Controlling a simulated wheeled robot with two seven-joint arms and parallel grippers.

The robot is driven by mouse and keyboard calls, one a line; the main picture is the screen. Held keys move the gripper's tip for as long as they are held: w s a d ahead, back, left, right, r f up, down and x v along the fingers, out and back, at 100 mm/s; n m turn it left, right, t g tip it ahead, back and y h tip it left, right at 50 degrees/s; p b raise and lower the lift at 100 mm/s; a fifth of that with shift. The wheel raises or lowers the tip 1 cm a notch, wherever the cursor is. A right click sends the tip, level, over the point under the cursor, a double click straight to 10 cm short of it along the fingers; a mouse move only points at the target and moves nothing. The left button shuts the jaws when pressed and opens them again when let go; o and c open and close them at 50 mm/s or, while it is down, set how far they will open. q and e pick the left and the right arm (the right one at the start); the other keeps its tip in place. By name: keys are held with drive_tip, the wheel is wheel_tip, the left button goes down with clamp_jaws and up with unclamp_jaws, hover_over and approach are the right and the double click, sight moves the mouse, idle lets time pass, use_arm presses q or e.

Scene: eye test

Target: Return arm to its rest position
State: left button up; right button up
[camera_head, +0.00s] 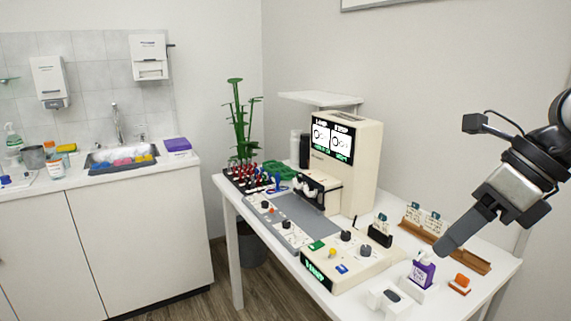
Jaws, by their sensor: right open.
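My right arm comes in from the right edge, and its gripper (465,228) hangs in the air over the right part of the white table (505,258). Its dark fingers point down and left, and one hides much of the other. Nothing shows between them, and the gripper is open. It overlaps the wooden rack (470,258) in the picture; the gap between them is hard to judge. My left gripper is not in view.
A cream eye-test machine (360,150) with a lit screen stands on the table. In front are a control panel (350,262), a purple bottle (422,270) and an orange block (461,281). A green rack (238,125) stands behind. A sink counter (120,180) is left.

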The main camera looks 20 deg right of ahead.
drive_tip(key=w+a+f+m+t+y, duration=0.35)
drive_tip(key=a+m+t+y, duration=0.2)
drive_tip(key=a+m, duration=0.25)
drive_tip(key=w+a+f+m+t+y, duration=0.2)
drive_tip(key=a+f+m+t+y, duration=0.25)
drive_tip(key=a+m+y, duration=0.3)
wheel_tip(320, 180, down, 12)
drive_tip(key=d+m+t+h, duration=0.2)
drive_tip(key=m+t+h, duration=0.2)
drive_tip(key=m+h, duration=0.9)
drive_tip(key=s+a+f+m+g+h, duration=0.1)
drive_tip(key=s+a+f+m+g, duration=0.1)
drive_tip(key=s+f+m, duration=0.3)
drive_tip(key=s+a+f+m+g, duration=0.1)
drive_tip(key=s+f+m+g, duration=0.3)
drive_tip(key=f, duration=0.7)
drive_tip(key=shift+s+a+f+m+g+h+b, duration=0.3)
drive_tip(key=shift+s+a+m+g+h+b, duration=0.1)
drive_tip(key=shift+s+m, duration=0.7)
drive_tip(key=shift+w, duration=0.1)
